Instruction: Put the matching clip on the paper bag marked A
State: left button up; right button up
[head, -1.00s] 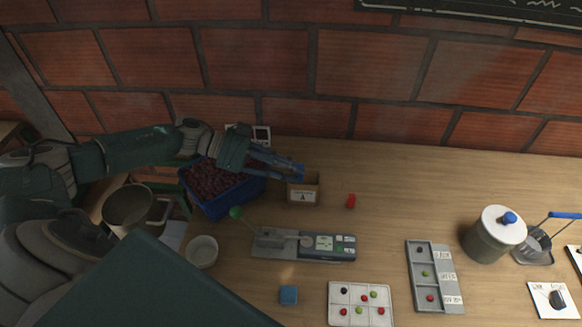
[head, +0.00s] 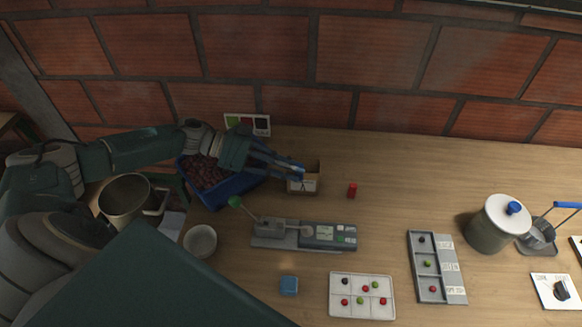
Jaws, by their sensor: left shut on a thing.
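The paper bag marked A (head: 311,185) is a small brown bag with a white label, upright near the wall. My left gripper (head: 298,173) reaches in from the left and is at the bag's top, over its upper front edge. It is shut on a small blue thing, which looks like a blue clip (head: 299,169). The fingers hide much of the clip and part of the bag's opening and label. I cannot tell whether the clip touches the bag. A red piece (head: 352,190), perhaps another clip, stands to the right of the bag. My right gripper is not in view.
A blue crate of dark red berries (head: 232,194) stands left of the bag.

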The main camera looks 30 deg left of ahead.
pick_arm(q)
jog(key=o, duration=0.8)
jog(key=shift+a, duration=0.1)
jog(key=v, duration=1.2)
jog(key=shift+r, duration=0.1)
